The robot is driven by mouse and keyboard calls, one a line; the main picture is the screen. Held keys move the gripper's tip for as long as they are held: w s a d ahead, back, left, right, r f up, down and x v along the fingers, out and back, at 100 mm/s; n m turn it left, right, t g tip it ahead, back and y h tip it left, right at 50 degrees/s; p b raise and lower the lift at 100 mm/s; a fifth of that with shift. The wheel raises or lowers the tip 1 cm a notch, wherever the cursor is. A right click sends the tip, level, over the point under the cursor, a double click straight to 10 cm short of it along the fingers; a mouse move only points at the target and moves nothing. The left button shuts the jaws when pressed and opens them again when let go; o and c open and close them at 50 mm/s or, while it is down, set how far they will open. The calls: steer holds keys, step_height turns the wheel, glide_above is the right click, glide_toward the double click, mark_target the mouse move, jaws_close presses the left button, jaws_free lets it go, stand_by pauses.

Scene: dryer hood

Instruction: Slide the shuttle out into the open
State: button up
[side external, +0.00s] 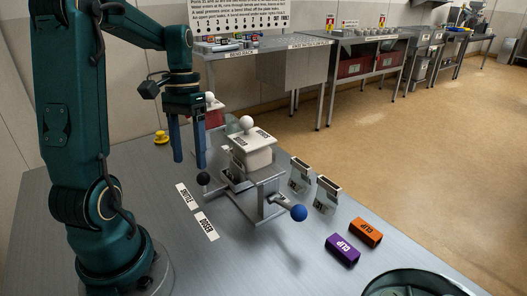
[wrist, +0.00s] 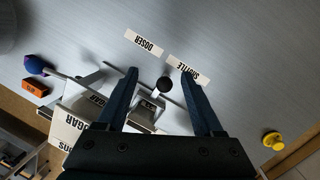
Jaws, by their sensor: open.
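The shuttle's black ball knob (side external: 203,178) sticks out at the left of the dosing stand, near a white table label reading SHUTTLE (wrist: 188,70). In the wrist view the knob (wrist: 164,85) shows between my two fingers, with a pale metal part (wrist: 148,108) behind it. Most of the shuttle body is hidden under the white SUGAR hopper (side external: 252,153). My gripper (side external: 188,162) is open and empty, fingers pointing down, its tips a little above and left of the knob in the side view. I cannot tell the exact gap. It also shows in the wrist view (wrist: 158,72).
A doser lever with a blue ball (side external: 298,212) extends to the right front. Two grey brackets (side external: 327,194), a purple clip (side external: 342,249) and an orange clip (side external: 365,232) stand farther right. A yellow knob (side external: 160,137) is at the back left. The table by the labels is clear.

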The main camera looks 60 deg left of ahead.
steer(key=w+a+n+t, duration=0.1)
steer(key=w+a+f+t, duration=0.1)
steer(key=shift+a+f+n+t, duration=0.15)
steer(key=shift+a+n+t, duration=0.15)
steer(key=shift+a+n, duration=0.1)
steer(key=shift+x, duration=3.1)
steer(key=shift+a, duration=0.15)
jaws_close()
